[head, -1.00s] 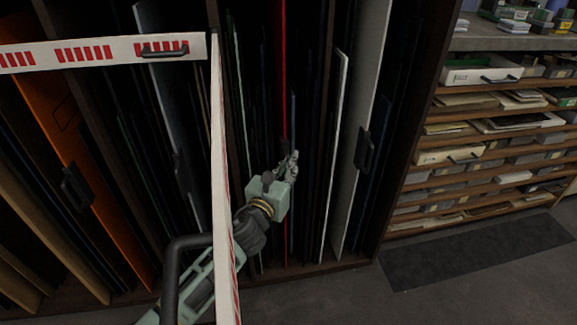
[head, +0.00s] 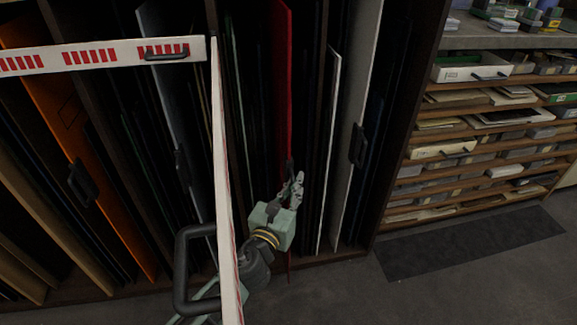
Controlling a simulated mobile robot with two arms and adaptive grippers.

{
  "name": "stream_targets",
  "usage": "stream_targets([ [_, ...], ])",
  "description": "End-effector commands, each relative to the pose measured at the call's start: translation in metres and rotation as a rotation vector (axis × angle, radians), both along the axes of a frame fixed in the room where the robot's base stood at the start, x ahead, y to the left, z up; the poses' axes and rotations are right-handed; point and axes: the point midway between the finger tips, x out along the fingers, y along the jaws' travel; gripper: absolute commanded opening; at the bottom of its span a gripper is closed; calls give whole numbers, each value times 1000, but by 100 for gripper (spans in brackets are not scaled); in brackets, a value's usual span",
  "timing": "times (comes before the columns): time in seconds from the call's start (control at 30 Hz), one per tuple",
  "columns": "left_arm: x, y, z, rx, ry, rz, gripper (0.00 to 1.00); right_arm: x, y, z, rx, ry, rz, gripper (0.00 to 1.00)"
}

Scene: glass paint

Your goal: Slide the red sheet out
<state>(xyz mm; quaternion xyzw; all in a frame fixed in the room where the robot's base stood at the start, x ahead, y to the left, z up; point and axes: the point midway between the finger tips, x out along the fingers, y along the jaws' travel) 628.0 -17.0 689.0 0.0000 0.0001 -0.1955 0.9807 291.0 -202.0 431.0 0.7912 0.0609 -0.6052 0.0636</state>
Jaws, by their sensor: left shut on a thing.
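The red sheet (head: 283,90) stands upright on edge in the rack, between dark sheets. Its red face shows as a narrow band, and its lower front corner reaches past the rack's bottom board. My left gripper (head: 294,188) is at the sheet's front edge, shut on its dark handle, which the fingers mostly hide. My right gripper is not in view.
An orange sheet (head: 62,130) and a white sheet (head: 356,110) stand in other slots. Drawer shelves and a dark floor mat (head: 470,243) lie right.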

Motion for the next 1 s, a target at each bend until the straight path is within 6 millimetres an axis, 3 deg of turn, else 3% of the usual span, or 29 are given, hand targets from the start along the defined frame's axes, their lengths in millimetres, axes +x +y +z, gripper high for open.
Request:
stream_targets([
  [0.03, -19, -4, 1, 0, 5, -3, 0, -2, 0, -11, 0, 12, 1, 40],
  [0.2, -68, -14, 0, -2, 6, -2, 0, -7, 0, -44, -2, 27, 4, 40],
  [0.5, -127, -25, -1, -1, 4, -1, 0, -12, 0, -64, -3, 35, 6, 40],
  [0.7, -143, -28, -1, 0, 2, -1, 0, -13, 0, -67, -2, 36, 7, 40],
  [1.0, -145, -29, -1, 1, 1, -1, 0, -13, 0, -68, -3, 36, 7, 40],
])
